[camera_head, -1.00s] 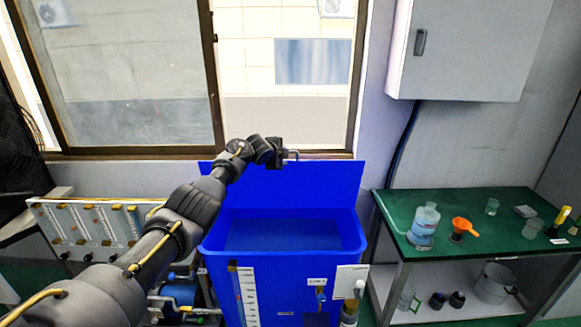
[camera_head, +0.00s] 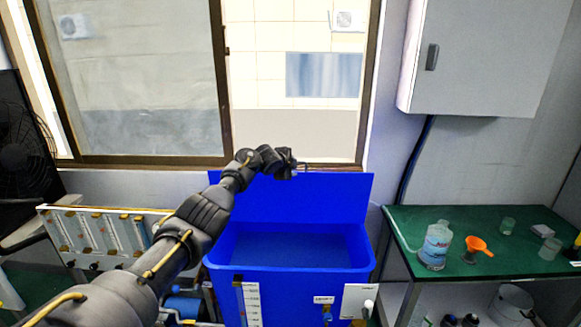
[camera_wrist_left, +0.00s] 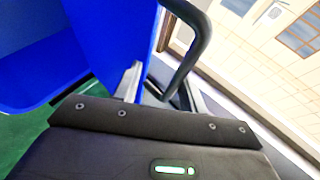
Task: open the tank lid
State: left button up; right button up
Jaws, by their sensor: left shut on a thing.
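The blue tank (camera_head: 290,277) stands below the window, and its inside is visible from above. Its blue lid (camera_head: 320,200) stands up, raised, at the tank's back edge. In the left wrist view my left gripper (camera_wrist_left: 160,88) is shut on the dark curved lid handle (camera_wrist_left: 200,45), beside the blue lid (camera_wrist_left: 115,30). The exact contact of the fingers is partly hidden by the gripper's body. My right gripper is out of view.
A green-topped table (camera_head: 455,282) on the right holds a bottle (camera_head: 435,247), an orange funnel (camera_head: 478,245) and several small vessels. A panel with gauges (camera_head: 100,236) stands left of the tank. The window (camera_head: 290,130) and wall are close behind the lid.

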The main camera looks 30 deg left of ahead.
pick_arm(q)
jog(key=shift+s+d+f, duration=0.1)
jog(key=shift+s+f, duration=0.05)
jog(key=shift+f, duration=0.2)
jog(key=b+v, duration=0.1)
jog(key=v, duration=1)
jog(key=shift+w+r+b, duration=0.2)
jog(key=shift+r+b, duration=0.05)
jog(key=shift+b, duration=0.05)
